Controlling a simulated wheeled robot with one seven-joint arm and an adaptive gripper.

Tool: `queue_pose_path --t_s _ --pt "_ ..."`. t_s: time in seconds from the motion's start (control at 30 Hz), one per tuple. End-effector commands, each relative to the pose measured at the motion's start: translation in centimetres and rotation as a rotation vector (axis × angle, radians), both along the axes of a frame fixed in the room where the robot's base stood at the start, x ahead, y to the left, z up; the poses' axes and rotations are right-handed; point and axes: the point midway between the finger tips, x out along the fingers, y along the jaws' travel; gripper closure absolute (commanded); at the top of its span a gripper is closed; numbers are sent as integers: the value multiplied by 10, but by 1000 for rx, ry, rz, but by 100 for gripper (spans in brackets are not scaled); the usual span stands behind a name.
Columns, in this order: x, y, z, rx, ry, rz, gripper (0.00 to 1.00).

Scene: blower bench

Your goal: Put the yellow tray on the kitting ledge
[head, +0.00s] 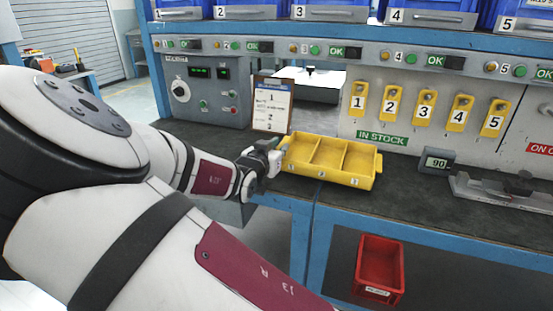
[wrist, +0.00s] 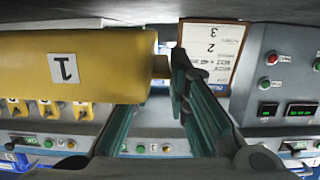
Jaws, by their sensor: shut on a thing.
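The yellow tray (head: 330,178) has three compartments with numbered labels on its front. In the head view it is level, over the front part of the dark bench top; I cannot tell whether it touches the surface. My gripper (head: 277,155) is at the tray's left end, shut on it. The wrist view is upside down and shows the tray wall (wrist: 95,75) with label 1. No part of the bench is readably marked as the kitting ledge.
The dark bench top (head: 405,200) has free room right of the tray. A clipboard (head: 272,105) stands behind the tray. A small display reading 90 (head: 436,161) and a grey fixture (head: 505,192) are to the right. A red bin (head: 380,268) sits below the bench edge.

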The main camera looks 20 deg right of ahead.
Motion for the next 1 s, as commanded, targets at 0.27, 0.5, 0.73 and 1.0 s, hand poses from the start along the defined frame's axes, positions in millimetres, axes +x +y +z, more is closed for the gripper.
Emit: queue_pose_path --t_s 0.27,0.5,0.73,1.0 --pt "0 0 -26 -2 2 2 100" --pt "-1 0 -26 0 2 0 68" --pt "-1 1 -26 0 1 1 64" --pt "-11 10 -21 0 1 4 64"
